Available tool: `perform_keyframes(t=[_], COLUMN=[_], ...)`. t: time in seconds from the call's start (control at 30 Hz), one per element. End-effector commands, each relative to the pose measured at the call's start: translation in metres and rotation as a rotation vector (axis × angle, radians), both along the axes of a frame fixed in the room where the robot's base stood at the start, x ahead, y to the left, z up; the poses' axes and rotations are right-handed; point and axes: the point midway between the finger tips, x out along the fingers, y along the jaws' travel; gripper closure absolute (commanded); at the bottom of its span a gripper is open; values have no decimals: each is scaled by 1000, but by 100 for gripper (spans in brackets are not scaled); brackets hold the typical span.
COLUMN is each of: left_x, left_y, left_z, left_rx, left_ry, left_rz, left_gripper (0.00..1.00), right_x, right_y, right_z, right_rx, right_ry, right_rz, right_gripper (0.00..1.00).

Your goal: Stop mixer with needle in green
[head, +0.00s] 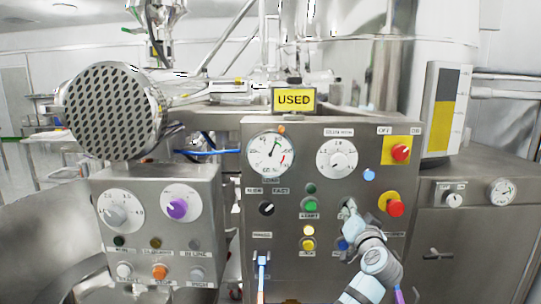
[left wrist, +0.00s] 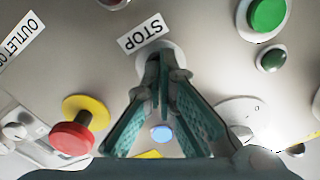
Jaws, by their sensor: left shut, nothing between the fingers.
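The load gauge (head: 270,158) on the steel control panel has a white face with a green and a red mark. Its dark needle points up and slightly right, toward the green part; the exact edge is too small to tell. The STOP label (left wrist: 142,33) shows in the left wrist view, just above my left gripper (left wrist: 157,62). My left gripper is shut and empty, its fingertips over the round stop button's pale collar, hiding the button's middle. I cannot tell whether they touch it. In the head view the gripper (head: 347,212) is right of the green start button (head: 310,206). My right gripper is not in view.
Red emergency knobs on yellow plates (head: 394,206) sit right of my gripper, with another (head: 400,151) higher up. A blue button (head: 369,175) is close above.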

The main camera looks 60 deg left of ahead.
Motion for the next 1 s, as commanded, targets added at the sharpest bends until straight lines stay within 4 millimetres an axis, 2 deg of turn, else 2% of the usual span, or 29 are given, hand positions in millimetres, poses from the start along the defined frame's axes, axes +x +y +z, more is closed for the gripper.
perform_keyframes(t=[0.23, 0.7, 1.0], left_x=[-4, -35, -40], left_y=[-6, -52, -58], left_z=[0, 0, 0], left_rx=[0, -2, 0], left_ry=[1, 1, 1], left_rz=[-2, -2, 1], left_gripper=[100, 100, 100], right_x=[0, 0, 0], right_y=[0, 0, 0], right_z=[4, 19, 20], right_rx=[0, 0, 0], right_ry=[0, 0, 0], right_rz=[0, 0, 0], right_gripper=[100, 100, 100])
